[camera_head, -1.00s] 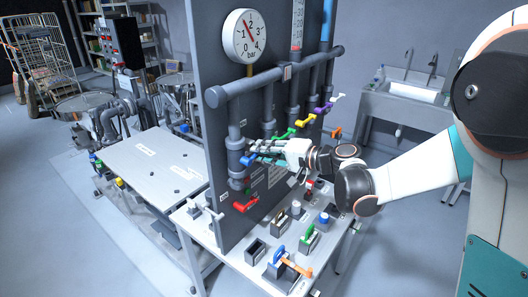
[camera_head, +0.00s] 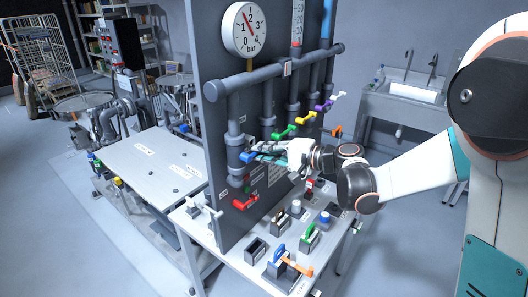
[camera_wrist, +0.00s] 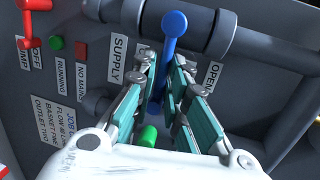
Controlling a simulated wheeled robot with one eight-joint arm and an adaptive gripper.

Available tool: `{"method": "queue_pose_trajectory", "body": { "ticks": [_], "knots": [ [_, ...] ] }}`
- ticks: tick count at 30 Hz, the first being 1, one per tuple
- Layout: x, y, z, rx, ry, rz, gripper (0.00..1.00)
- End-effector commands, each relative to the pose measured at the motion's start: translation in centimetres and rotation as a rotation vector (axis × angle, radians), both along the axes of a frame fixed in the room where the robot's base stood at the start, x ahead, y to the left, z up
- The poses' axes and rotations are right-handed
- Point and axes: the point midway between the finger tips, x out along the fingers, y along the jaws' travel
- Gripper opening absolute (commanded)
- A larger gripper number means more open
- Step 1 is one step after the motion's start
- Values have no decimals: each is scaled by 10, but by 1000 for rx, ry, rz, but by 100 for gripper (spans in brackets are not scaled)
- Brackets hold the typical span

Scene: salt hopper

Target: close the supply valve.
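The supply valve has a blue lever handle (camera_wrist: 174,24), with the "SUPPLY" label (camera_wrist: 118,58) to its left and the "OPEN" label (camera_wrist: 211,74) to its right in the wrist view. In the head view the blue handle (camera_head: 248,157) is on the leftmost vertical pipe. My gripper (camera_wrist: 166,62) has one finger on each side of the blue lever, with the lever's round end beyond the fingertips. The fingertips are close to the lever. I cannot tell if both touch it.
Green (camera_head: 284,132), purple (camera_head: 323,107) and white (camera_head: 339,95) handles sit along the panel to the right. A red handle (camera_head: 245,203) is below. The bench (camera_head: 232,262) in front holds several handled blocks. A pressure gauge (camera_head: 244,29) is above.

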Motion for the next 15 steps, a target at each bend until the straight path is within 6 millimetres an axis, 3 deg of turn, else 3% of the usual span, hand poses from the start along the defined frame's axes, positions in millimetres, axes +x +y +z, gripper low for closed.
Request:
{"method": "queue_pose_trajectory", "body": {
  "ticks": [15],
  "knots": [
    [-4,-8,2,2,0,-2,29]
  ]
}}
